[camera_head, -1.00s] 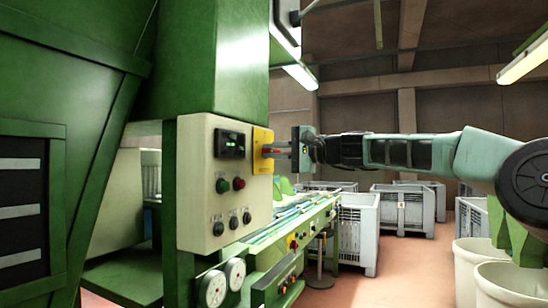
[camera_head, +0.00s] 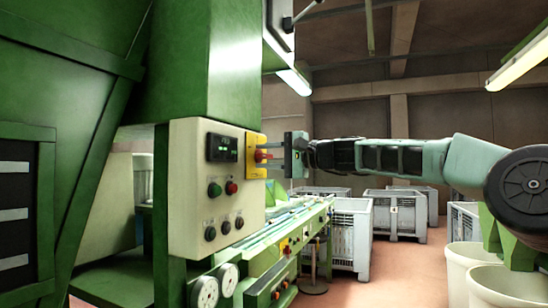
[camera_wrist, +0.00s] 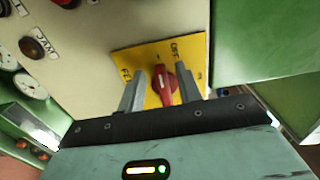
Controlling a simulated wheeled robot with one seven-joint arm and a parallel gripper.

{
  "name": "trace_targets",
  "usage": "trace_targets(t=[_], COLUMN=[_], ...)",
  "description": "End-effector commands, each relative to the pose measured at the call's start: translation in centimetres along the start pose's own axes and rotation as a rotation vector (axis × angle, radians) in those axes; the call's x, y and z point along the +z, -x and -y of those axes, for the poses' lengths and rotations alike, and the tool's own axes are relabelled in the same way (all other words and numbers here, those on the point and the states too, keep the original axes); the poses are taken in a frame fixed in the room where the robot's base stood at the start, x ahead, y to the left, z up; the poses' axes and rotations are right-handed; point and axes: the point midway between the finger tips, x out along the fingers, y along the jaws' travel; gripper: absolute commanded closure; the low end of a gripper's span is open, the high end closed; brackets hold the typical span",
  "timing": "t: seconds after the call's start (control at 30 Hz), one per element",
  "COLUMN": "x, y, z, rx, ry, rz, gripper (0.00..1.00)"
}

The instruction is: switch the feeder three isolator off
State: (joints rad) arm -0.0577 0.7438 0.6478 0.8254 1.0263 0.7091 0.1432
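The isolator is a red rotary handle (camera_wrist: 164,84) on a yellow plate (camera_wrist: 135,55) in the wrist view. "OFF" is printed at the plate's upper right; lettering at its left is partly hidden by a finger. The handle stands roughly upright in that view, leaning slightly. In the head view the yellow plate (camera_head: 252,142) is on the right edge of the cream control box, with the red handle (camera_head: 261,156) facing my gripper (camera_head: 275,157). My gripper (camera_wrist: 160,88) is open, one finger on each side of the handle, with visible gaps.
The cream control box (camera_head: 185,160) carries a green display, green and red buttons and several dark knobs. Green machine housing (camera_head: 205,60) stands above it. A conveyor bench (camera_head: 295,225) runs below my arm. Grey crates (camera_head: 350,240) and pale bins (camera_head: 470,260) stand right.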

Motion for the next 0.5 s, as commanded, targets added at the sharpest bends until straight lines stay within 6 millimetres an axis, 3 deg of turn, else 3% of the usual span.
trace_targets(t=[0.17, 0.5], x=[-0.2, -0.1], y=[1.6, 8.9], z=[-0.2, -0.3], rx=[0.000, 0.001], ry=[0.000, 0.002], rz=[-0.004, -0.005], gripper=[0.65, 0.65])
